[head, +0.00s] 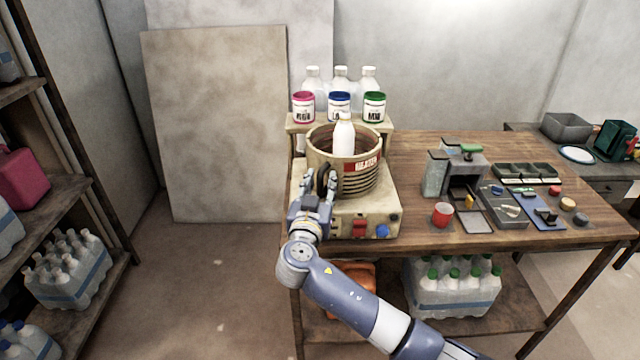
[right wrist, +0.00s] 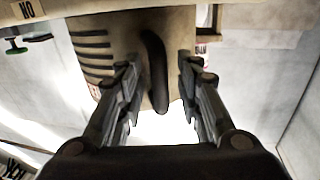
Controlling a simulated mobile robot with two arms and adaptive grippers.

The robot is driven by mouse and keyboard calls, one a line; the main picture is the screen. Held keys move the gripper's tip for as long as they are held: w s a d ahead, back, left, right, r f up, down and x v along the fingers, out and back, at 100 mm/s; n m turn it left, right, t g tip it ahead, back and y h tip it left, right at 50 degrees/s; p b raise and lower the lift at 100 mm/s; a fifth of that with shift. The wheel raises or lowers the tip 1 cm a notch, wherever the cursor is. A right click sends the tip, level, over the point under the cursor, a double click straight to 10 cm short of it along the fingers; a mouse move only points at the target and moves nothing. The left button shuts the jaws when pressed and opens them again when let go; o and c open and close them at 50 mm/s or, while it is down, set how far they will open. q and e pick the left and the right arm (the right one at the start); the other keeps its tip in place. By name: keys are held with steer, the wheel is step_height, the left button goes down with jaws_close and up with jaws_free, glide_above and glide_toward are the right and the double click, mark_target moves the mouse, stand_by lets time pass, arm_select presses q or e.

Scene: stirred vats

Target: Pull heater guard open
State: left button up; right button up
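The heater guard (head: 355,178) is a beige round shell with slots and a red heater label, on a beige base (head: 342,222) with a red switch and a blue knob. A white bottle (head: 344,140) stands inside it. The guard's dark curved handle (head: 323,181) is on its left side; it also shows in the right wrist view (right wrist: 157,75). My right gripper (head: 321,190) is at the handle, fingers open on either side of it, with gaps visible in the right wrist view (right wrist: 160,85). My left gripper is not in view.
Pink, blue and green-lidded jars (head: 339,103) and clear bottles stand on a small shelf behind the guard. A red cup (head: 442,214), a grey device (head: 463,165) and trays lie on the table (head: 415,150) to the right. Open floor is at the left.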

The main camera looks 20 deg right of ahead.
steer(key=shift+c, duration=0.4)
jaws_close()
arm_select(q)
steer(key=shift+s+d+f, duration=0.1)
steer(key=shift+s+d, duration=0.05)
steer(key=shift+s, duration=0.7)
arm_select(e)
steer(key=shift+s, duration=0.1)
